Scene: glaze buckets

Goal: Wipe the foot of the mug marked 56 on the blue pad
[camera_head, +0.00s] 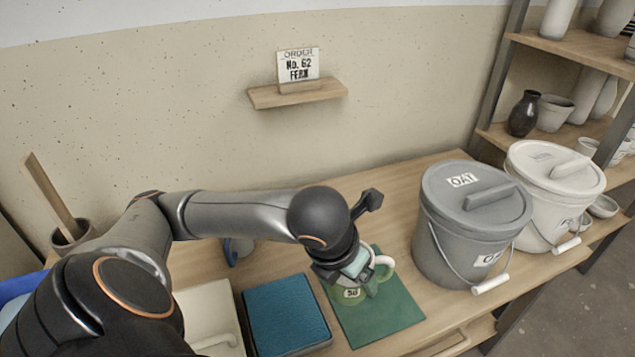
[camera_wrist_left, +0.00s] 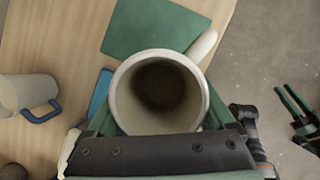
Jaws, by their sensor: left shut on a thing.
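My left gripper (camera_head: 357,268) is shut on a pale mug (camera_wrist_left: 160,90), holding it by its body. My right gripper (camera_wrist_left: 297,104) seems to hang open over the floor in the left wrist view.
A white tray (camera_head: 208,315) lies left of the pad. A grey bucket (camera_head: 455,235) and a white bucket (camera_head: 540,205), both lidded, stand right of the mat. An order card (camera_head: 298,66) sits on the wall shelf.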

